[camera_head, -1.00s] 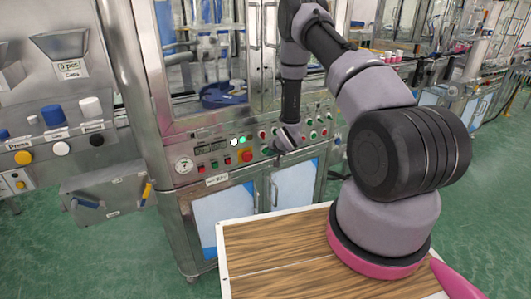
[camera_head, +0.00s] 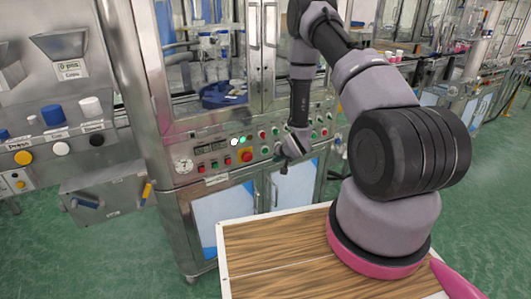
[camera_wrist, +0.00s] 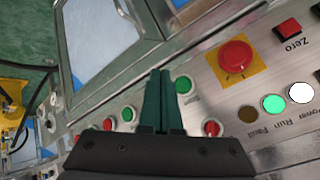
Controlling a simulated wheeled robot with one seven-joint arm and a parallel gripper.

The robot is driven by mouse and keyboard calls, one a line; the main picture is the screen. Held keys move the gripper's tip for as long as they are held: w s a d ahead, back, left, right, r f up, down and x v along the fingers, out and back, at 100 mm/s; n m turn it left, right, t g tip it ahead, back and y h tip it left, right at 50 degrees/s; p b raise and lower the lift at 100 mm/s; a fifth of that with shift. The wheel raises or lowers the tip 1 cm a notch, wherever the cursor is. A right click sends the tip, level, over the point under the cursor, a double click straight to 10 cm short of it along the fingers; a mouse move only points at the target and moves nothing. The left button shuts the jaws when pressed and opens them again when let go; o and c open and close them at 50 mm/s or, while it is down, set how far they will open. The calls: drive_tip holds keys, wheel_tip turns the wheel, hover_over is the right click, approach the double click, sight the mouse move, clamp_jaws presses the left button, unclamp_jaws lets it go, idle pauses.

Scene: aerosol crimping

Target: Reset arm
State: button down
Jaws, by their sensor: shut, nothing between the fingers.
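My gripper (camera_head: 283,158) is in front of the machine's control panel (camera_head: 213,149) in the head view, over its middle part. In the wrist view its two dark green fingers (camera_wrist: 161,102) are together with nothing between them. They point toward the panel's lower edge, beside a green button (camera_wrist: 183,85). I cannot tell the exact gap between the fingertips and the panel. A red emergency button (camera_wrist: 235,55) on a yellow plate is up and to the right of the fingers. A green lamp (camera_wrist: 273,104) and a white lamp (camera_wrist: 301,93) are lit.
The steel machine with glass doors (camera_head: 254,60) stands close behind the arm. A wood-topped table (camera_head: 285,256) is at the front. A dispenser panel with blue and white caps (camera_head: 62,117) is at the left. Green floor (camera_head: 100,250) is clear at the lower left.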

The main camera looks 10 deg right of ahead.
idle(0.4)
wheel_tip(320, 180, up, 33)
drive_tip(key=s+d+h, duration=0.2)
drive_tip(key=d, duration=0.1)
drive_tip(key=w+v, duration=0.1)
drive_tip(key=v, duration=1.1)
drive_tip(key=s+a+r, duration=0.1)
drive_tip(key=s+r, duration=0.2)
drive_tip(key=s, duration=0.5)
drive_tip(key=s+a+r+n+g+y, duration=0.1)
drive_tip(key=s+r, duration=0.3)
drive_tip(key=s, duration=0.4)
drive_tip(key=s+a+r+y, duration=0.1)
drive_tip(key=s+r, duration=0.3)
drive_tip(key=s, duration=0.4)
drive_tip(key=shift+a, duration=0.75)
idle(1.6)
